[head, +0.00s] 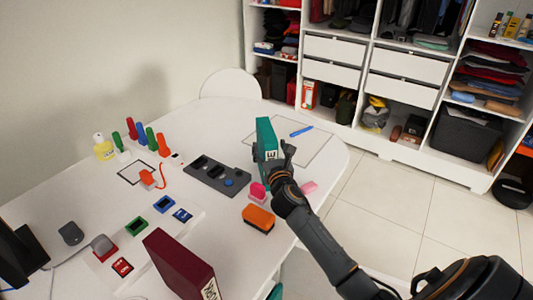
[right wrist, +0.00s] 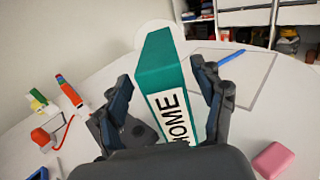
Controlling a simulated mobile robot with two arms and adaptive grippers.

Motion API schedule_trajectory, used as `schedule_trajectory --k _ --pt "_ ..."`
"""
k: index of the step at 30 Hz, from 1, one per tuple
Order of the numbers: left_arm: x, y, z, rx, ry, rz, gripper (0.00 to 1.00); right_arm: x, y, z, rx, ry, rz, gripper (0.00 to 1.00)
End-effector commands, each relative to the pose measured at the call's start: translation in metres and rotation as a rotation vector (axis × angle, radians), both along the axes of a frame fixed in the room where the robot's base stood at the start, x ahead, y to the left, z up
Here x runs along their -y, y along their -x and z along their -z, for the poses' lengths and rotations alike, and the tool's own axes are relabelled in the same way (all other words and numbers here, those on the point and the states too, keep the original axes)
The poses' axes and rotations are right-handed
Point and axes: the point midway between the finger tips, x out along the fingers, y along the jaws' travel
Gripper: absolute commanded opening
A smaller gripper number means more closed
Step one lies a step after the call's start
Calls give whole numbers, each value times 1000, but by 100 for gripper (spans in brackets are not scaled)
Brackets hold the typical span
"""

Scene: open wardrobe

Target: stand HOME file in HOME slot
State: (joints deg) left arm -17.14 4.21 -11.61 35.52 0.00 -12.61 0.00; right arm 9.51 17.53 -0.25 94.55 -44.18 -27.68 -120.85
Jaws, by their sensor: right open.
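The HOME file (head: 265,135) is a teal box file with a white HOME label. It stands upright on the white table in the head view. My right gripper (head: 278,158) is at its near side. In the right wrist view the file (right wrist: 163,65) rises between the two dark fingers of this gripper (right wrist: 172,90), which are spread apart on either side of it. I cannot tell whether either finger touches it. The file's lower part is hidden by the gripper. I cannot make out a slot marked HOME. My left gripper is out of view.
A maroon file (head: 180,264) stands at the table's near edge. A dark grey tray (head: 206,179), an orange block (head: 258,219) and a pink block (right wrist: 274,160) lie near the gripper. A clipboard with paper (head: 312,148) and blue pen (head: 301,131) lies behind. Open wardrobe shelves stand beyond.

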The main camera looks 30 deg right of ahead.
Motion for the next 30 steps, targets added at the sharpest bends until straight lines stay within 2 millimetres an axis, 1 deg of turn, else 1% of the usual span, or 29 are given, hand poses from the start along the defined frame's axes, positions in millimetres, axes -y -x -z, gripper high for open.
schedule_trajectory --k 5,10,12,15,23,24,26,27,29,30 --pt "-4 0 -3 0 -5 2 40 5 -11 -1 0 -1 0 69" --pt "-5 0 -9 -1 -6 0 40 16 -32 1 1 -4 1 69" --pt "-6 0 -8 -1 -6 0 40 20 -41 2 1 -1 1 69" --pt "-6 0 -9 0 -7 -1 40 22 -48 2 1 0 0 69" --pt "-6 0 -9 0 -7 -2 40 24 -51 3 0 1 -1 69" --pt "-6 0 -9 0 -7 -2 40 24 -51 3 1 1 -1 65" --pt "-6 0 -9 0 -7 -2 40 24 -51 3 1 1 -1 53" --pt "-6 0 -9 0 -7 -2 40 24 -51 3 1 1 -1 44" --pt "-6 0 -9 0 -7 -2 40 24 -51 3 1 1 -1 32" --pt "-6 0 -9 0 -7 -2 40 24 -51 3 1 1 -1 24"
